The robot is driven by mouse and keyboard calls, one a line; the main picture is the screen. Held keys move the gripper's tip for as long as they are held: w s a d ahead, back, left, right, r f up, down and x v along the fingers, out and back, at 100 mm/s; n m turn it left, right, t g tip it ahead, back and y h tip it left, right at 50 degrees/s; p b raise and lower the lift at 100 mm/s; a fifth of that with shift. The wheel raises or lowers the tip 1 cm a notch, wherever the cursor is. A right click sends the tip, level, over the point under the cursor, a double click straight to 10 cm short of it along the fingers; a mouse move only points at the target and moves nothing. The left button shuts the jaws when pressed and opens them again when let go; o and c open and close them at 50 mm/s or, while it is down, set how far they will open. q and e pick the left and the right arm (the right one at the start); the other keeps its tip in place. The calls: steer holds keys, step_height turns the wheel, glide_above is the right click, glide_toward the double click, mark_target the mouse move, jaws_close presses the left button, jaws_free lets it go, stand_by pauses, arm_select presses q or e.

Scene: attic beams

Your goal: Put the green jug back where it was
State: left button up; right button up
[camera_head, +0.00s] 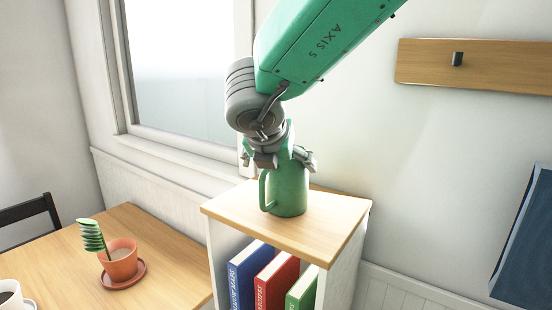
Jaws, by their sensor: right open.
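The green jug (289,190) stands upright on the wooden top of a small bookshelf (328,238). Its handle is on the left side. My right gripper (281,164) comes down from above at the jug's rim, with its fingers open and spread around the jug's upper part. The gripper hides the jug's mouth, and I cannot tell whether a finger touches it. My left gripper is not in view.
Blue, red and green books (274,280) stand inside the bookshelf. To the left is a wooden table (172,262) with a potted plant (120,262) and a cup (10,296). A window (180,70) and a wall rail with a peg (490,65) are behind.

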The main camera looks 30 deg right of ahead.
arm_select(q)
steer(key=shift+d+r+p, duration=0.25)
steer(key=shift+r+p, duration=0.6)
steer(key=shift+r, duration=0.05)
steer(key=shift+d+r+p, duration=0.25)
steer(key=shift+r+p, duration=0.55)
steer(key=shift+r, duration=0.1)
arm_select(e)
steer(key=d+v, duration=0.1)
steer(key=v, duration=1)
steer(key=shift+s, duration=0.25)
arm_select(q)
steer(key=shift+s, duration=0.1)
arm_select(e)
steer(key=shift+r, duration=0.1)
